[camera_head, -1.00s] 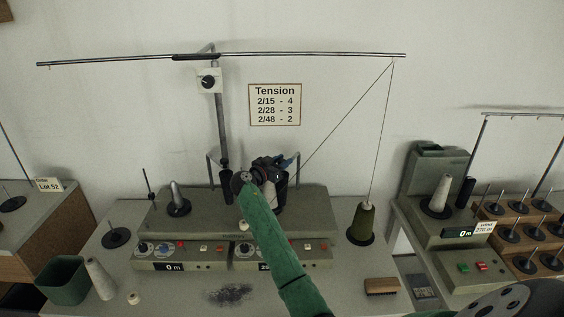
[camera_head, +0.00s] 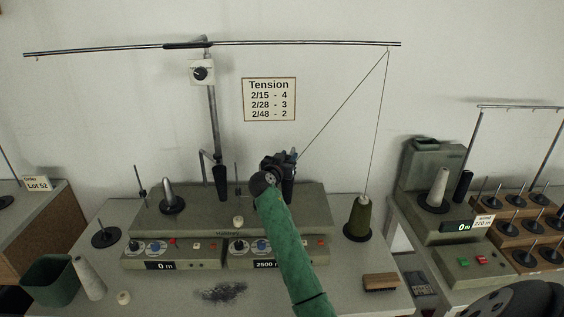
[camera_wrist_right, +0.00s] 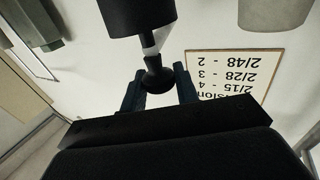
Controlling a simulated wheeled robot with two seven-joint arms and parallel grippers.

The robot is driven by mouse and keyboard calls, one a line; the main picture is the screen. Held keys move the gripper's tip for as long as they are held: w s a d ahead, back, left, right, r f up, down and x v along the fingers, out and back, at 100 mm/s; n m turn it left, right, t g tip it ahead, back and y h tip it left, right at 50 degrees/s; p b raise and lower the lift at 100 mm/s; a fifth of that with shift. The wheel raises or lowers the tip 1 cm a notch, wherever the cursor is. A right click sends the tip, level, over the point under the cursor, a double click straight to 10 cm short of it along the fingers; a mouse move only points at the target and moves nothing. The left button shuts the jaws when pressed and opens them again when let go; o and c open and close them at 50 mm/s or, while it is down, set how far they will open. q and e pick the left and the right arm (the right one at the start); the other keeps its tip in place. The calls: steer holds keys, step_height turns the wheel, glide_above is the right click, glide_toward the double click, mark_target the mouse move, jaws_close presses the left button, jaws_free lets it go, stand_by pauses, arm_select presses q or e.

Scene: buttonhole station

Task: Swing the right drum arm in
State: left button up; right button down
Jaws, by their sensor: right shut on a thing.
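My right gripper (camera_head: 285,168) is over the right half of the grey winding machine (camera_head: 310,200), on the end of my green arm. In the right wrist view its two blue fingers (camera_wrist_right: 158,88) are shut on a black knob (camera_wrist_right: 154,74). A pale neck joins the knob to a black cylinder (camera_wrist_right: 138,16), which looks like part of the right drum arm. In the head view my gripper and arm hide most of that drum arm. The left drum arm (camera_head: 221,178) hangs beside it with a black end. My left gripper is not in view.
A thread runs from the green cone (camera_head: 360,219) up to the overhead rail (camera_head: 300,43) and down towards my right gripper. A wooden brush (camera_head: 381,282) lies on the table. Another winder (camera_head: 438,195) stands at the right, a green bin (camera_head: 50,282) at the left.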

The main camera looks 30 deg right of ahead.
arm_select(q)
steer(key=shift+w+d+r, duration=0.2)
steer(key=shift+w+r, duration=0.05)
steer(key=shift+r, duration=0.3)
arm_select(e)
steer(key=shift+s+d+n+t+y, duration=0.3)
steer(key=shift+s+d+n+t, duration=0.1)
steer(key=shift+t, duration=0.1)
arm_select(q)
steer(key=shift+w, duration=0.1)
arm_select(e)
steer(key=c, duration=1.1)
jaws_free()
steer(key=shift+s+a+f+b, duration=0.15)
steer(key=shift+a+b, duration=0.25)
arm_select(q)
step_height(320, 180, up, 8)
steer(key=w+d+b, duration=0.1)
steer(key=d+b, duration=0.1)
steer(key=shift+g+b, duration=0.4)
arm_select(e)
steer(key=v, duration=0.7)
arm_select(q)
steer(key=shift+w+r, duration=0.15)
arm_select(e)
steer(key=shift+r, duration=0.2)
